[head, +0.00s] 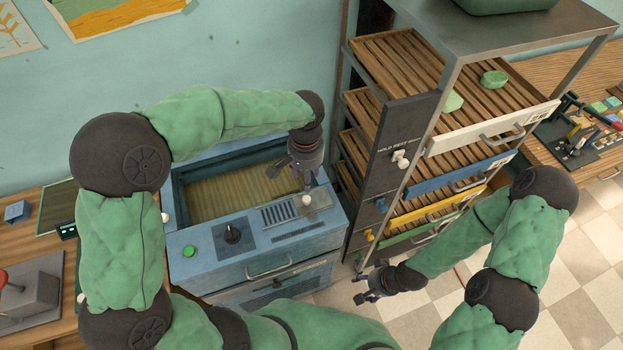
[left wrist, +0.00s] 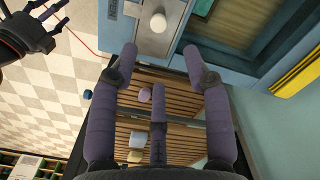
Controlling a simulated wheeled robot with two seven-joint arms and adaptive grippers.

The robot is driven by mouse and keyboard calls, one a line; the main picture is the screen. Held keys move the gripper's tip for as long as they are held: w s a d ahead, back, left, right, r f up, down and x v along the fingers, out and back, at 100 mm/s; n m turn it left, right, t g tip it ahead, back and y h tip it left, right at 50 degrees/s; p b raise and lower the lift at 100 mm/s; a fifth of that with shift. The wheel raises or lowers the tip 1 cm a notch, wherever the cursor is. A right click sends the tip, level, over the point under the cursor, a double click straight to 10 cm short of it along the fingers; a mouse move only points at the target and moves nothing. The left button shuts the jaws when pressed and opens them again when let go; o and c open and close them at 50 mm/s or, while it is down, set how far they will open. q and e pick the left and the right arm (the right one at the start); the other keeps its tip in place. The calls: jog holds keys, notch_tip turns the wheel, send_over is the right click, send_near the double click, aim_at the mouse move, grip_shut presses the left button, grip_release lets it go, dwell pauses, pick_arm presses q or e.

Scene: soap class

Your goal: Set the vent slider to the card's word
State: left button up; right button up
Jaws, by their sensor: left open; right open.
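The vent slider's white knob (head: 306,200) stands on a grey plate at the right of the blue machine's top, beside a slotted vent (head: 280,214). A white knob on a grey plate (left wrist: 158,22) also shows in the left wrist view, beyond the fingertips. My left gripper (head: 306,162) is above the machine's right rear, just behind the knob; its fingers are spread and empty in the left wrist view (left wrist: 160,58). My right gripper (head: 366,286) is open and empty, low in front of the rack. I cannot make out a card with a readable word.
A slatted drying rack (head: 455,45) with coloured drawer fronts stands right of the machine. Its dark side panel (head: 398,140) has small knobs.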

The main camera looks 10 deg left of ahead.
aim_at(307, 199)
pick_arm(q)
notch_tip(307, 199, down, 11)
jog(key=shift+s+r+b, duration=0.15)
jog(key=shift+r+b, duration=0.05)
jog(key=shift+b, duration=0.7)
grip_shut()
